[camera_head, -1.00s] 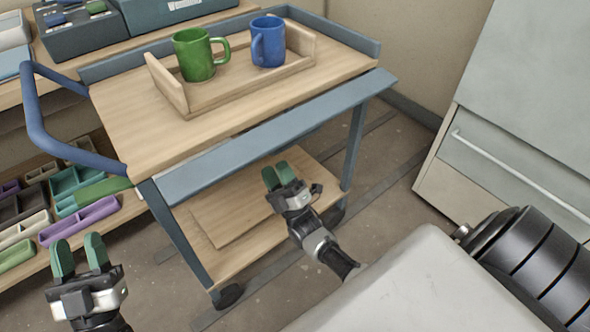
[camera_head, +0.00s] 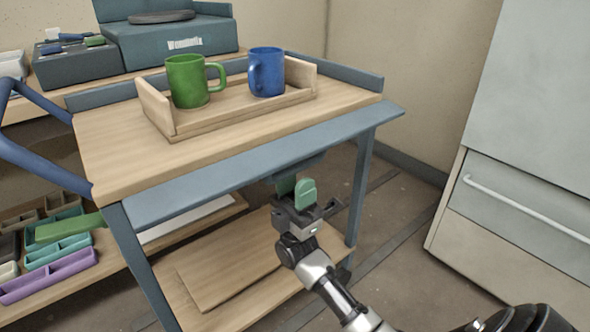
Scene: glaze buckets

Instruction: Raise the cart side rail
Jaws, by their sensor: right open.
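The cart (camera_head: 120,140) has a wooden top. Its blue-grey side rail (camera_head: 255,160) runs along the near long edge, folded outward and below the top surface. A darker blue-grey piece (camera_head: 303,164) shows under the rail, right of its middle. My right gripper (camera_head: 296,187), with green fingertips, is open and empty just below that piece, pointing up. I cannot tell whether it touches it. My left gripper is out of view.
A wooden tray (camera_head: 155,107) on the cart top holds a green mug (camera_head: 188,82) and a blue mug (camera_head: 266,72). A blue push handle (camera_head: 40,160) is at the left. A wooden lower shelf (camera_head: 225,265) lies beneath. A grey cabinet (camera_head: 520,170) stands right; floor lies between.

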